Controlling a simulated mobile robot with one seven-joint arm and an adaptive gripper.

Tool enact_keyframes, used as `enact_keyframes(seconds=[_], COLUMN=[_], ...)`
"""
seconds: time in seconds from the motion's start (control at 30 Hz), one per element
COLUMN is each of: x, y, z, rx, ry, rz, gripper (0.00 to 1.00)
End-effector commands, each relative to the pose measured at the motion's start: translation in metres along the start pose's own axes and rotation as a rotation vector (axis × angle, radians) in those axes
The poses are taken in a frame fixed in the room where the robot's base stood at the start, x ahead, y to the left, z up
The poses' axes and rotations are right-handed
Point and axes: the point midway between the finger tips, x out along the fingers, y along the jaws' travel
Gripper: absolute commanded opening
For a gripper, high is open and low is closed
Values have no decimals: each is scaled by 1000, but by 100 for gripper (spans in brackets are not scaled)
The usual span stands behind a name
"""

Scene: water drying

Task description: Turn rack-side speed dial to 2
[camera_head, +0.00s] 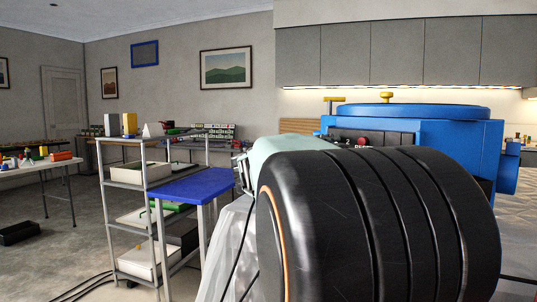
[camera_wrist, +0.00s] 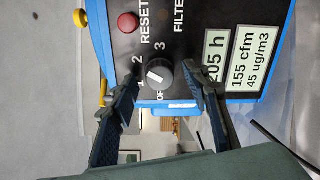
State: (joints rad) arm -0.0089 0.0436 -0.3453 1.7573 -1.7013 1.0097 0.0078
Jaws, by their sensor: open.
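The speed dial (camera_wrist: 159,75) is a round dark knob with a white mark, set on a black panel in the wrist view. I cannot tell exactly which label the mark points at. My gripper (camera_wrist: 162,80) is open, with one finger left of the dial and one to its right. I cannot tell whether the fingers touch it. In the head view the panel (camera_head: 348,141) shows on the blue machine (camera_head: 415,120), but the dial is hidden.
White display labels (camera_wrist: 250,66) are at the right. In the head view, a metal shelf rack (camera_head: 150,205) and a blue-topped stand (camera_head: 190,186) are at the left.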

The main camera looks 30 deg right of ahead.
Motion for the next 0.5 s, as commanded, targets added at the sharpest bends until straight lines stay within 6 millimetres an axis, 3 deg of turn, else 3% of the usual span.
enact_keyframes(seconds=[0.17, 0.5], x=[-12, -66], y=[0, 0], z=[-1, 0], rx=[1, 0], ry=[3, 2], rz=[0, 0], gripper=[43, 43])
